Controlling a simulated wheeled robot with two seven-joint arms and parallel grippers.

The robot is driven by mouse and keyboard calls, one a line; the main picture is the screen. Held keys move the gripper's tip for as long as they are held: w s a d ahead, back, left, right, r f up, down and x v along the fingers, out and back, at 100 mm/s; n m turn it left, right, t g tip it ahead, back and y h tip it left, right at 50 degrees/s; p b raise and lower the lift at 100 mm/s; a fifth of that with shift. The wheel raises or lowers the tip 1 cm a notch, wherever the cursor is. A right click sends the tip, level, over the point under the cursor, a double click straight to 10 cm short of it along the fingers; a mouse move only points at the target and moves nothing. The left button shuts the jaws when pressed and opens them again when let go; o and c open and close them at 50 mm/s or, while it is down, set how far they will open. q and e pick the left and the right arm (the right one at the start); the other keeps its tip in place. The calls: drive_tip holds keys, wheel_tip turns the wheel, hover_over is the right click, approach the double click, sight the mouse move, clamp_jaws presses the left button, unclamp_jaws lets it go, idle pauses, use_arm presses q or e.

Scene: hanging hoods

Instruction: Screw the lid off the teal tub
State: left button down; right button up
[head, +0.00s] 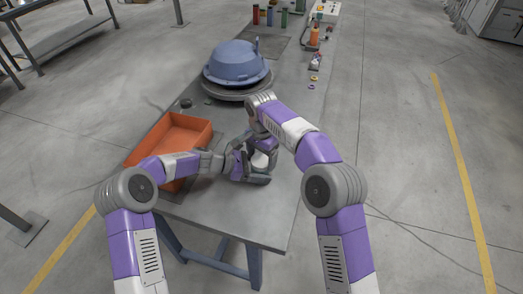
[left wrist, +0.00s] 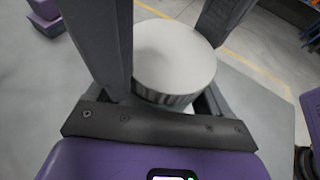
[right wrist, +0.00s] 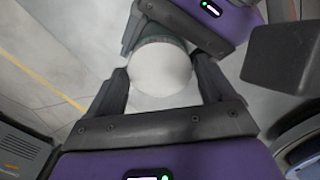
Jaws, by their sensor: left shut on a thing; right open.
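The tub shows mainly as its round white lid (head: 261,160) near the front of the grey table. The lid also shows in the left wrist view (left wrist: 174,55) and from above in the right wrist view (right wrist: 160,68). My left gripper (head: 256,172) lies low, shut around the tub's body from the left. Little of the body shows; a dark ribbed band (left wrist: 165,98) is visible under the lid. My right gripper (right wrist: 160,85) points down over the lid, open, with one finger on either side of it. Whether its fingers touch the lid I cannot tell.
An orange bin (head: 205,135) stands on the table at left, close to my left forearm. A blue hood (head: 236,62) rests on a round stand behind. Small rings (head: 313,79), an orange bottle (head: 315,36) and several coloured cylinders lie farther back. The table's front right is clear.

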drive_tip(key=shift+f, duration=0.1)
drive_tip(key=c, duration=0.7)
drive_tip(key=o, duration=1)
wheel_tip(320, 180, up, 4)
drive_tip(key=shift+r, duration=0.5)
drive_tip(key=c, duration=0.3)
drive_tip(key=shift+r, duration=1.4)
drive_tip(key=shift+f, duration=3.9)
drive_tip(key=shift+c, duration=0.2)
